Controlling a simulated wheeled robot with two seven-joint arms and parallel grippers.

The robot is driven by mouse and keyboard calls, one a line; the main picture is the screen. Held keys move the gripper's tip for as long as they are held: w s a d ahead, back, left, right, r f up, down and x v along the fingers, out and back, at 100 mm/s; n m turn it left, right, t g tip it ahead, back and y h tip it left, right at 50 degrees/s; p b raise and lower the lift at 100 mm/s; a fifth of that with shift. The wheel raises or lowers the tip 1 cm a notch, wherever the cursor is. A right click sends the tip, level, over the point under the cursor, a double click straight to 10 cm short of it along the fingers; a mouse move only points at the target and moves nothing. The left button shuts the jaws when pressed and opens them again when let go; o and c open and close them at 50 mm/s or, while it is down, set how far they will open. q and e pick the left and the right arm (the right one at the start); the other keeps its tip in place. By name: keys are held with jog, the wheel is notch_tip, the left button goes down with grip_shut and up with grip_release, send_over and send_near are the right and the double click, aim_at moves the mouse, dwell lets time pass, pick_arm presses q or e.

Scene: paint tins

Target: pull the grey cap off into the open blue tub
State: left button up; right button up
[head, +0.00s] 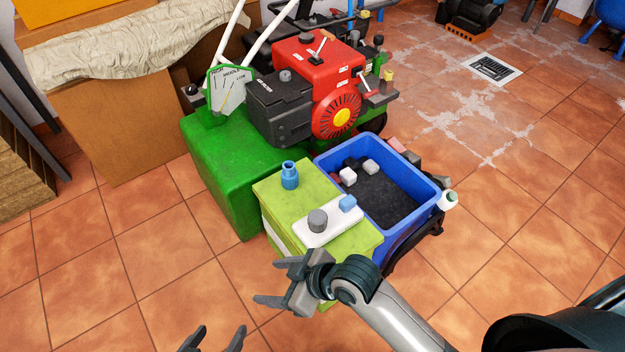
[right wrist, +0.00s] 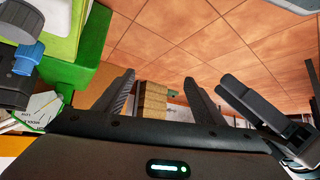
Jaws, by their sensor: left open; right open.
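The grey cap (head: 318,220) is a short cylinder on a white block (head: 331,227), which lies on a lime-green box (head: 268,196). A blue cap (head: 347,203) is on the same block. The open blue tub (head: 415,169) stands right behind the box, with a dark inside and several small blocks in it. My right gripper (head: 268,280) is open and empty in front of the box's near left corner, apart from the cap. Its spread fingers also show in the right wrist view (right wrist: 160,78). My left gripper (head: 218,335) is open and empty at the bottom edge, partly cut off.
A blue bottle (head: 290,177) stands at the lime-green box's back left. A red engine (head: 318,72) on a green machine stands behind. A cardboard box (head: 137,130) is at left. The tiled floor (head: 160,270) is clear at front left.

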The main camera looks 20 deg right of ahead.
jog(key=w+r+n+g+h, duration=0.2)
jog(key=w+r+n+g, duration=0.15)
jog(key=w+n, duration=0.45)
jog(key=w+d+r+n+h, duration=0.3)
jog(key=w+d+r, duration=0.1)
jog(key=d, duration=0.2)
jog(key=w+d+r+n+g+h, duration=0.1)
jog(key=w+d+r+n+h, duration=0.2)
jog(key=d, duration=0.4)
jog(key=shift+w+d+r+h, duration=0.2)
jog(key=shift+w+r+h, duration=0.1)
jog(key=shift+w+r, duration=0.25)
jog(key=shift+f, duration=0.15)
